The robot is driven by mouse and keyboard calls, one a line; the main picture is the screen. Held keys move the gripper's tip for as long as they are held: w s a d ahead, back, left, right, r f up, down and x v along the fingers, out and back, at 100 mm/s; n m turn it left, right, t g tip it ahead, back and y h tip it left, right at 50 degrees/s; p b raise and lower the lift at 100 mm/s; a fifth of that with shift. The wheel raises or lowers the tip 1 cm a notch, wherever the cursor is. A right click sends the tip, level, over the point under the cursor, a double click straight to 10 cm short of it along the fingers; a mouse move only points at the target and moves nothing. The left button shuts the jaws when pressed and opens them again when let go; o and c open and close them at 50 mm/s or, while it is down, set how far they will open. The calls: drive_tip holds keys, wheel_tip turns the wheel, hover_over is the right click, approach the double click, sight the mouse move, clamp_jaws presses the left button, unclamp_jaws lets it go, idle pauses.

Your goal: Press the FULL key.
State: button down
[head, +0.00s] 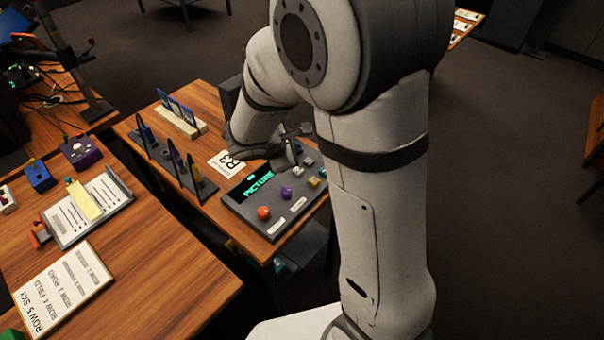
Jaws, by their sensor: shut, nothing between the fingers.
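The dark grey panel (236,207) lies on the wooden table, with a small screen reading "PICTURE" (258,183) in green letters. An orange ball-shaped part (264,213) and a purple part (286,194) sit on its face. Several small pale and yellowish keys (313,183) are at its right side. Their lettering is too small to read, so I cannot tell which is the FULL key. My gripper (290,153) is shut and empty over the panel's far edge, close to the keys. I cannot tell whether it touches one. My arm hides part of that area.
A white card (227,162) lies behind the panel. Dark upright stands (198,183) and a rack with blue plates (180,118) are left of it. A nearer table holds a row-list card (62,287) and a clipboard-like board (88,208). Open floor lies right.

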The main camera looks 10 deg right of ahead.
sight(295, 172)
wheel_tip(295, 172, down, 5)
drive_tip(key=b, duration=0.3)
drive_tip(key=shift+r, duration=0.15)
idle(1.7)
drive_tip(key=shift+s+f+b, duration=0.1)
drive_tip(key=shift+f+b, duration=0.25)
drive_tip(key=shift+b, duration=0.4)
drive_tip(key=shift+f+b, duration=0.45)
drive_tip(key=shift+b, duration=0.1)
idle(0.6)
drive_tip(key=shift+r+p, duration=0.65)
drive_tip(key=shift+r, duration=0.25)
